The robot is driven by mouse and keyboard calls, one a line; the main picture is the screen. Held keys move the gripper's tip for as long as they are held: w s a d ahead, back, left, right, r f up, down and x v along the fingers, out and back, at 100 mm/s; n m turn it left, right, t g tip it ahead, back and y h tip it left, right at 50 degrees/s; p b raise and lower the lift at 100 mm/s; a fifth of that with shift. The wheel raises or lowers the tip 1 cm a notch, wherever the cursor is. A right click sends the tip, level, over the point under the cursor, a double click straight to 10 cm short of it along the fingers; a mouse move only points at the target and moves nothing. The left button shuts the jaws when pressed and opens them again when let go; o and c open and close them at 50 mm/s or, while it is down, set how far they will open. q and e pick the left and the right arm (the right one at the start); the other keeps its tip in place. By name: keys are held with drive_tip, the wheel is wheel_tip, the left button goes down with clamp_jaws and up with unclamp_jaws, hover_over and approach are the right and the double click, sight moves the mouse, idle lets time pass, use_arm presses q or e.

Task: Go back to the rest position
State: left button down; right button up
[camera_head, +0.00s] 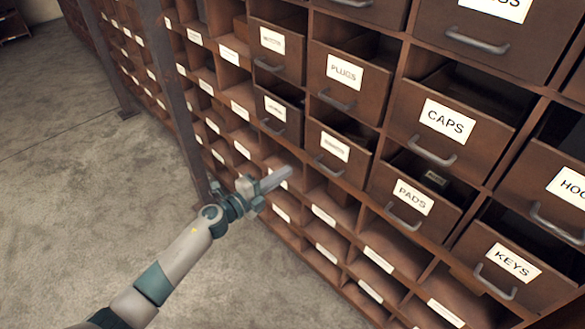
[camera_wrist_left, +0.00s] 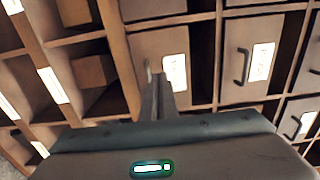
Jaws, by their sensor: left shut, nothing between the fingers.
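My left gripper (camera_head: 278,177) is shut and empty in the head view, at the end of the arm coming in from the lower left. It is in front of the brown drawer cabinet, over the lower left open compartments. In the left wrist view its closed fingers (camera_wrist_left: 158,95) point at a drawer front with a handle and a white label (camera_wrist_left: 175,73). I cannot tell whether the fingertips touch anything. My right gripper is not in view.
The cabinet has several drawers pulled partly out, among them PLUGS (camera_head: 345,72), CAPS (camera_head: 446,120), PADS (camera_head: 412,197) and KEYS (camera_head: 512,263). A dark item (camera_head: 436,179) lies in the PADS drawer. A dark post (camera_head: 170,85) stands left of them. Bare concrete floor (camera_head: 75,190) lies to the left.

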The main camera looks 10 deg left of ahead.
use_arm(q)
drive_tip(key=shift+s+a, duration=0.2)
drive_tip(key=shift+s, duration=0.1)
idle(0.4)
drive_tip(key=s+a+f+n+g+y, duration=0.1)
drive_tip(key=s+a+f+n+y, duration=0.2)
drive_tip(key=f, duration=0.6)
drive_tip(key=s+a+f+n+y, duration=0.25)
drive_tip(key=s+f+n, duration=0.2)
drive_tip(key=f, duration=0.55)
drive_tip(key=s+a+f+n+g+y, duration=0.1)
drive_tip(key=s+a+f+n+y, duration=0.2)
drive_tip(key=f, duration=0.6)
drive_tip(key=s+a+f+n+g, duration=0.2)
drive_tip(key=s+a+f+n, duration=0.25)
drive_tip(key=s+f, duration=0.65)
drive_tip(key=s+f+n+g, duration=0.2)
drive_tip(key=s+f, duration=0.4)
drive_tip(key=s, duration=0.8)
drive_tip(key=s+f+n+g+y, duration=0.1)
drive_tip(key=s+f+n+g, duration=0.2)
drive_tip(key=s, duration=1)
drive_tip(key=s+f+n+g+y, duration=0.1)
drive_tip(key=s+f+n+g, duration=0.2)
drive_tip(key=s+f, duration=0.6)
drive_tip(key=s+g, duration=0.1)
drive_tip(key=s, duration=0.4)
drive_tip(key=shift+s+d, duration=0.2)
drive_tip(key=shift+s, duration=0.15)
